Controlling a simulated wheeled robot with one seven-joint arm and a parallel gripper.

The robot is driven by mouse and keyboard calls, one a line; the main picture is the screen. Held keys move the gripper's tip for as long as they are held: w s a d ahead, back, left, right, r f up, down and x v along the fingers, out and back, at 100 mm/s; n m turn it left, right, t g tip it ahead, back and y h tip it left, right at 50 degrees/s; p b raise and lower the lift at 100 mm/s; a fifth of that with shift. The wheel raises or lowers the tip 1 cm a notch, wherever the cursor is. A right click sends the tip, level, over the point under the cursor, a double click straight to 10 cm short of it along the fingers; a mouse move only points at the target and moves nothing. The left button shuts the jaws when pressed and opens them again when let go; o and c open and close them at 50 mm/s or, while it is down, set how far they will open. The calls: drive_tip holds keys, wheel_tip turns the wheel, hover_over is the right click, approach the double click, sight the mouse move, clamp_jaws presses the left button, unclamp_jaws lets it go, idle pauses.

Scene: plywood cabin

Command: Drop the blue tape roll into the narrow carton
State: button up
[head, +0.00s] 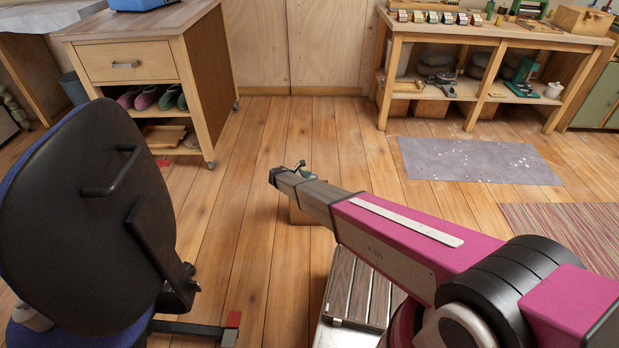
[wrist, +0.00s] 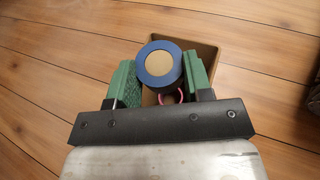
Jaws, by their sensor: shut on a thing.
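The blue tape roll (wrist: 160,65) shows in the wrist view, its round end facing the camera with a tan centre. My gripper (wrist: 161,68) is shut on it, with a green finger pad on either side. The narrow carton (wrist: 207,50) is brown and open-topped and lies beyond the roll, on the floor. The roll overlaps its opening in the picture. A pink ring-like thing (wrist: 173,97) shows inside the carton. In the head view the carton (head: 298,215) is mostly hidden behind my arm, and the roll cannot be made out.
A black-backed office chair (head: 85,215) stands at left. A wheeled drawer cabinet (head: 150,75) stands behind it. A workbench (head: 490,35) with tools is at back right. A grey mat (head: 478,160) and a striped rug (head: 575,235) lie at right.

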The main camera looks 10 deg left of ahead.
wheel_tip(320, 180, down, 5)
drive_tip(key=shift+r, duration=0.15)
idle(0.3)
drive_tip(key=o, duration=1)
drive_tip(key=v, duration=1)
drive_tip(key=shift+s+a+r, duration=0.15)
drive_tip(key=shift+s+a, duration=0.1)
drive_tip(key=shift+d, duration=0.1)
